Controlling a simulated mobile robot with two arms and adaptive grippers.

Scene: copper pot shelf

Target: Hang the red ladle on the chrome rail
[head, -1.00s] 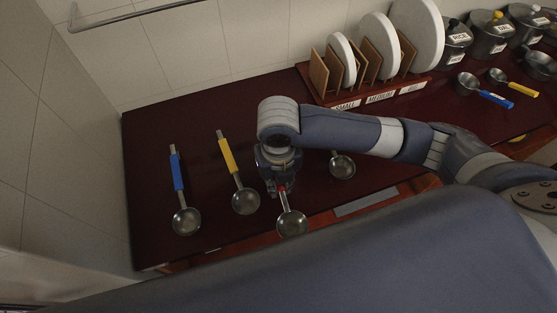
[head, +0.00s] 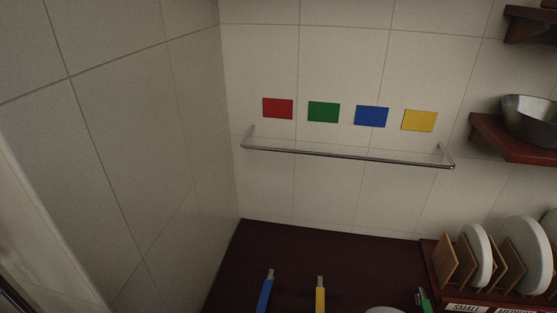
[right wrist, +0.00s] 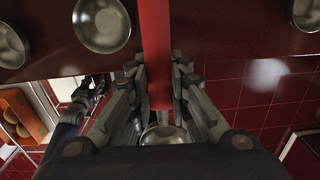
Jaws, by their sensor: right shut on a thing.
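The chrome rail (head: 345,155) runs across the tiled wall in the head view and is empty. In the right wrist view my right gripper (right wrist: 158,70) is shut on the red handle of the red ladle (right wrist: 155,35). The handle passes between the fingers, and a metal bowl (right wrist: 163,136) shows below them, partly hidden by the gripper. Neither the red ladle nor my right gripper shows in the head view. A dark jointed part, seemingly my left gripper (right wrist: 90,90), shows small at the left of the right wrist view; its jaws are unclear.
Red (head: 278,108), green (head: 323,112), blue (head: 371,116) and yellow (head: 419,121) squares are on the wall above the rail. Blue (head: 265,290), yellow (head: 320,295) and green (head: 424,300) handles lie below. A plate rack (head: 445,258) and shelf (head: 510,140) stand right.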

